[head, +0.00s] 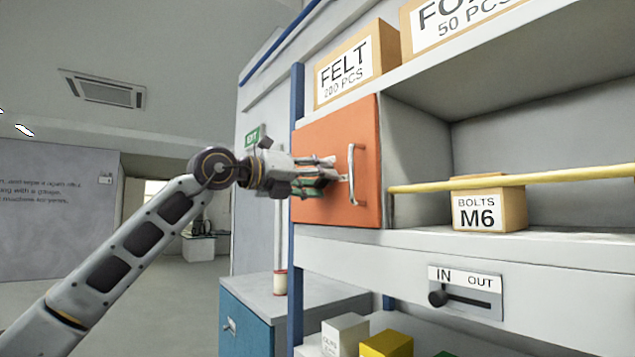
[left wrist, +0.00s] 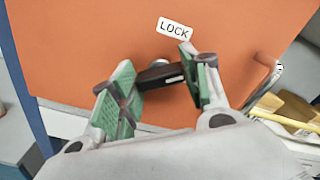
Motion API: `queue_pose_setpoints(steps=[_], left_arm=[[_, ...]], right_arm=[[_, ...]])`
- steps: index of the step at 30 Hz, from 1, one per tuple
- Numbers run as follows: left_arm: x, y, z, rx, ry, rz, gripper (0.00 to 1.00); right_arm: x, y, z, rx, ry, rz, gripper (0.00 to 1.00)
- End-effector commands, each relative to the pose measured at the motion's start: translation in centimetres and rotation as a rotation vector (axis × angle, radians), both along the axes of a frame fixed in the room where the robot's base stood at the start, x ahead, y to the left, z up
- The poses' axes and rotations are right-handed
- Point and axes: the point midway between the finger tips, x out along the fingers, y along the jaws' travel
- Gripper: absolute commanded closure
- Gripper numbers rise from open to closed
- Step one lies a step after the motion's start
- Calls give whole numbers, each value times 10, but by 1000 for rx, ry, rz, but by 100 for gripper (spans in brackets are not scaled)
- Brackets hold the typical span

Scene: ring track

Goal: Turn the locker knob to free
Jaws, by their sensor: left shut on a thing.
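The orange locker door (head: 340,210) is closed, with a pale upright handle (head: 353,175) on its right side. My left gripper (head: 332,173) is in front of the door, left of the handle. In the left wrist view, my left gripper (left wrist: 163,88) is shut on the black locker knob (left wrist: 160,76), with green finger pads on either side of it. A white LOCK label (left wrist: 174,28) is on the door just above the knob. The fingers hide the knob in the head view. No label reading free shows. My right gripper is not in view.
A yellow bar (head: 560,176) crosses the open shelf right of the door, in front of a BOLTS M6 box (head: 486,214). An IN/OUT slider (head: 465,294) is below. A blue cabinet (head: 245,318) stands at lower left of the rack.

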Motion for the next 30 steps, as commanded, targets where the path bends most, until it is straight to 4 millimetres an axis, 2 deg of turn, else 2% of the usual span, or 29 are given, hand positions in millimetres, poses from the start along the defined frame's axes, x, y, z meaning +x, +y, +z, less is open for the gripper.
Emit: queue_pose_setpoints(steps=[18,30], left_arm=[[1,-1,-4,279,-369,-3,78],[1,-1,-5,370,-493,-3,78]], right_arm=[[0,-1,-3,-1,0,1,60],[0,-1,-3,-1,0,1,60]])
